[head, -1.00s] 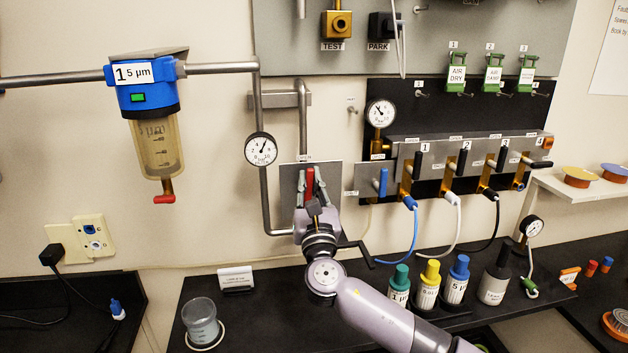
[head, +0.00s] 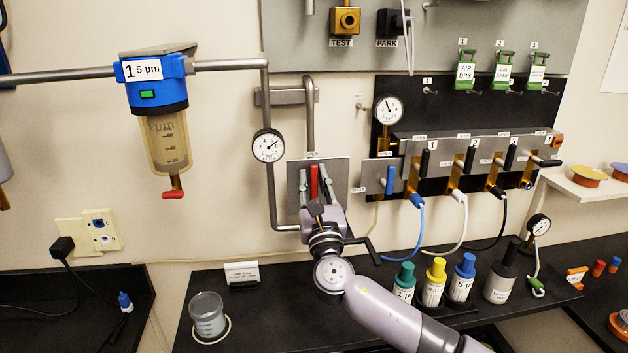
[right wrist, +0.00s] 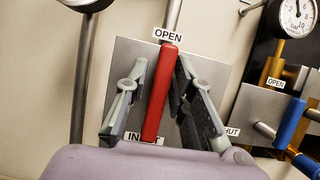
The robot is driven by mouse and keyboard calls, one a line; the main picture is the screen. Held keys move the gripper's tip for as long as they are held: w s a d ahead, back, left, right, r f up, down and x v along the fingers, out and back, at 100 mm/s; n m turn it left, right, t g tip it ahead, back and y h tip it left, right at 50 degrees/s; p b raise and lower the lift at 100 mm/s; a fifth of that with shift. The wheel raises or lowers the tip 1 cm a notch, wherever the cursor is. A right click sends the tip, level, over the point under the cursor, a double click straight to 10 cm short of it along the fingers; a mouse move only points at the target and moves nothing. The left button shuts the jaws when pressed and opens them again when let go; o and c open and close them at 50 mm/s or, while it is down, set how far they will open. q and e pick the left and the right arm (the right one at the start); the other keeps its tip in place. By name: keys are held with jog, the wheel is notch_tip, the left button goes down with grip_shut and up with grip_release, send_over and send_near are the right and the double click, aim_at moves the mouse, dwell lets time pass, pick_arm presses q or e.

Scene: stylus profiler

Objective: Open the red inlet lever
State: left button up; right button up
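The red inlet lever (head: 314,181) stands upright on a grey plate (head: 339,174) on the wall. In the right wrist view the red lever (right wrist: 163,92) points up at the OPEN label (right wrist: 168,35), with a partly covered inlet label (right wrist: 146,138) at its foot. My right gripper (head: 315,183) is in front of the plate, its fingers on either side of the lever. In the right wrist view the right gripper (right wrist: 161,75) is open, with a gap visible on the lever's left; contact on the right is unclear. My left gripper is not in view.
A blue lever (head: 390,180) and a row of black-handled valves (head: 470,160) are close on the right. A round gauge (head: 268,146) and pipe are on the left. Several capped bottles (head: 434,284) stand on the black bench below.

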jog(key=shift+o, duration=0.9)
jog(key=shift+r, duration=0.1)
jog(key=v, duration=1.2)
